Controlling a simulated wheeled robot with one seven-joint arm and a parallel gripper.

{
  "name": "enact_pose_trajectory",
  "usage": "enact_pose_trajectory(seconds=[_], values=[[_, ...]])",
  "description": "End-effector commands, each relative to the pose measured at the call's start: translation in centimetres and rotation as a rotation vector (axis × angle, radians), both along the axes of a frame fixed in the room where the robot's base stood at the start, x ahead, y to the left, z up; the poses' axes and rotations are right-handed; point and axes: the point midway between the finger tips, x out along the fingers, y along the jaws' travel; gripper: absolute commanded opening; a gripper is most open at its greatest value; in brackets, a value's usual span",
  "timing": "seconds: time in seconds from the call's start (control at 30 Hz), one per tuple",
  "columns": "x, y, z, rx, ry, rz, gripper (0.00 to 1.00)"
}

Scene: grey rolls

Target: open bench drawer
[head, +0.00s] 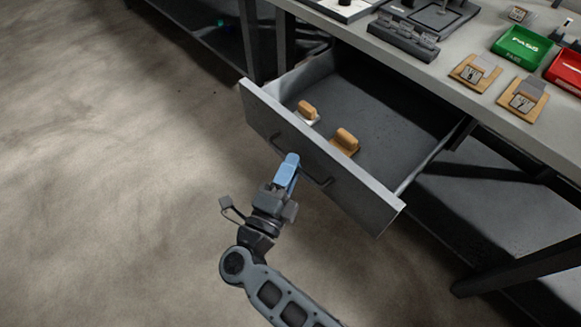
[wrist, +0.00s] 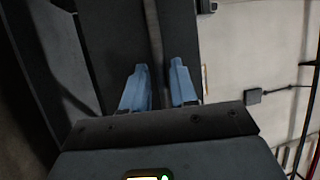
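The bench drawer (head: 372,203) stands pulled well out from under the bench top, with its inside showing in the head view. Its dark bar handle (head: 318,181) runs along the grey front panel. My gripper (head: 290,164) is at the middle of the handle, its blue fingers hiding part of the bar. In the wrist view the fingers (wrist: 158,82) stand apart, with a narrow strip running up between them and a dark gap beside it. I cannot tell whether that strip is the handle, or whether either finger touches it.
Two wooden-handled blocks (head: 345,141) (head: 307,110) lie in the drawer. The bench top (head: 455,80) holds a green tray (head: 521,47), a red tray (head: 566,71) and wooden pieces (head: 523,98). A dark bench leg (head: 284,42) stands behind the drawer. The concrete floor (head: 110,170) at left is clear.

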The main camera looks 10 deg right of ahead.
Motion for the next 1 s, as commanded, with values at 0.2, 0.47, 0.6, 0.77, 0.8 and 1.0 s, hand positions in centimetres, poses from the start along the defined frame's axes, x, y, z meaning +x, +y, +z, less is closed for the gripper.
enact_pose_trajectory(seconds=[0.2, 0.47, 0.6, 0.77, 0.8, 1.0], values=[[0.0, 0.0, 0.1, 0.000, -0.002, -0.001, 0.37], [-0.9, 0.6, -0.2, 0.000, -0.002, 0.000, 0.37], [-2.9, 1.8, -0.6, 0.000, -0.002, 0.003, 0.37], [-5.0, 3.1, -1.1, 0.000, -0.001, 0.002, 0.37], [-5.4, 3.3, -1.1, 0.000, -0.001, 0.001, 0.37], [-6.5, 3.9, -1.3, 0.000, -0.001, -0.001, 0.37]])
